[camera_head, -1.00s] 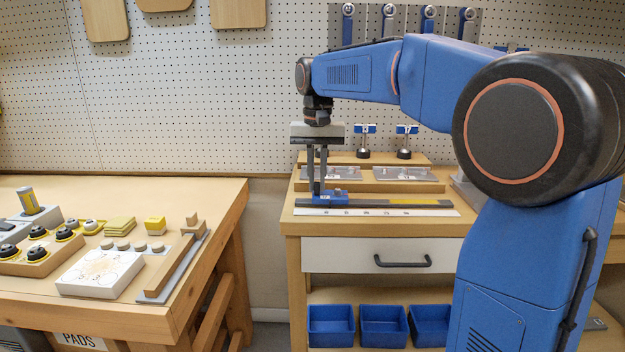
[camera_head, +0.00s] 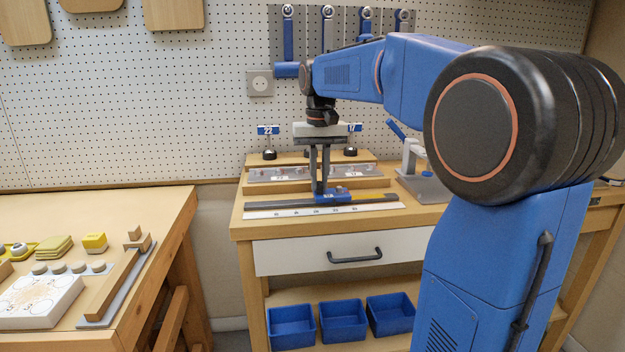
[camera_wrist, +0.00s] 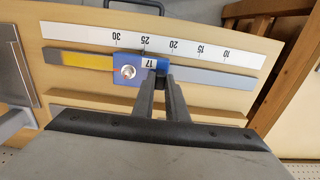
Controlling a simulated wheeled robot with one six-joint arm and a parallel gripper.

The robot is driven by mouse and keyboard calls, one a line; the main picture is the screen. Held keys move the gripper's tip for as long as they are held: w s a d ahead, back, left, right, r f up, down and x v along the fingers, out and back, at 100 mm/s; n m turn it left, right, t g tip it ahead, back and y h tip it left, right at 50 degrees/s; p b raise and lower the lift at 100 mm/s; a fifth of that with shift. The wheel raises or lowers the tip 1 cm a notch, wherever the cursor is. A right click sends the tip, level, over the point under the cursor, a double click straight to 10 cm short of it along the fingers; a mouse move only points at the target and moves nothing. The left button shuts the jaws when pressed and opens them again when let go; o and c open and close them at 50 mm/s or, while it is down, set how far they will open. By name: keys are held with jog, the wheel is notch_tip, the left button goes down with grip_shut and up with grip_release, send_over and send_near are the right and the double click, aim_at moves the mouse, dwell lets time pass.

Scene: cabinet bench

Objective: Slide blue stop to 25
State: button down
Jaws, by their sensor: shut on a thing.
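The blue stop (camera_head: 335,198) sits on the grey rail (camera_head: 376,203) on the cabinet bench. My gripper (camera_head: 321,190) points down and is shut on the stop's upright part. In the wrist view the stop (camera_wrist: 126,62) carries a tag reading 17 and a round silver screw. My fingertips (camera_wrist: 161,74) are at its right part. The white scale strip (camera_wrist: 85,37) runs beside the rail, numbered 30 to 10 from left to right there. The stop's body spans from about 30 to just past 20, with 25 above its middle.
A yellow section (camera_wrist: 80,61) covers the rail left of the stop in the wrist view. Behind the rail stand a wooden fixture (camera_head: 370,183) and a sign reading 22 (camera_head: 268,131). A white drawer (camera_head: 290,256) lies below the bench top.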

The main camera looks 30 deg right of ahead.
jog(key=c, duration=1.8)
grip_release()
jog(key=shift+o, duration=0.2)
jog(key=shift+r, duration=0.1)
notch_tip(320, 180, up, 17)
jog(key=shift+r, duration=0.15)
jog(key=s+a+f+n+t, duration=0.1)
jog(key=s+a+f+t, duration=0.1)
jog(key=s+f, duration=1.2)
jog(key=s+a+f+n+t, duration=0.2)
jog(key=s+a+f, duration=0.3)
jog(key=s+f, duration=0.9)
notch_tip(320, 180, down, 7)
jog(key=shift+s+r+n+t, duration=0.15)
jog(key=shift+s+n+t, duration=0.15)
jog(key=shift+t, duration=0.1)
